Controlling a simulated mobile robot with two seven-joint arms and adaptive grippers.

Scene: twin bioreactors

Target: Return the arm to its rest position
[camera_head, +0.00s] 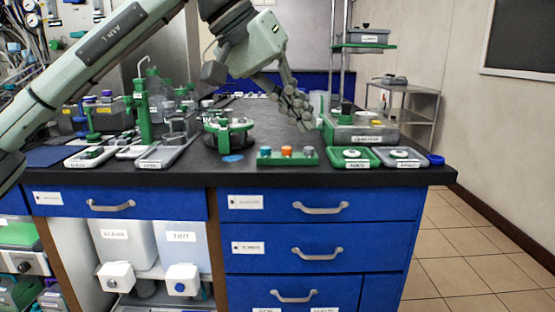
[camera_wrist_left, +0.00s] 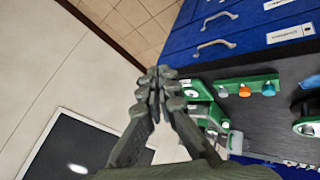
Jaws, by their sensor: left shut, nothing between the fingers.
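My left arm comes in from the left in the head view and reaches across above the bench. Its gripper (camera_head: 299,114) points down and to the right, over the bench behind the green rack and beside the green-and-grey device. In the left wrist view the gripper (camera_wrist_left: 158,88) has its fingertips together with nothing between them. My right gripper shows in neither view.
The black bench top (camera_head: 300,178) carries a green rack (camera_head: 288,160) with coloured caps, two labelled trays (camera_head: 353,164), a round green device (camera_head: 228,133) and a green-and-grey device (camera_head: 362,131). Blue drawers (camera_head: 320,207) are below. A cart (camera_head: 415,100) stands behind right; tiled floor is clear.

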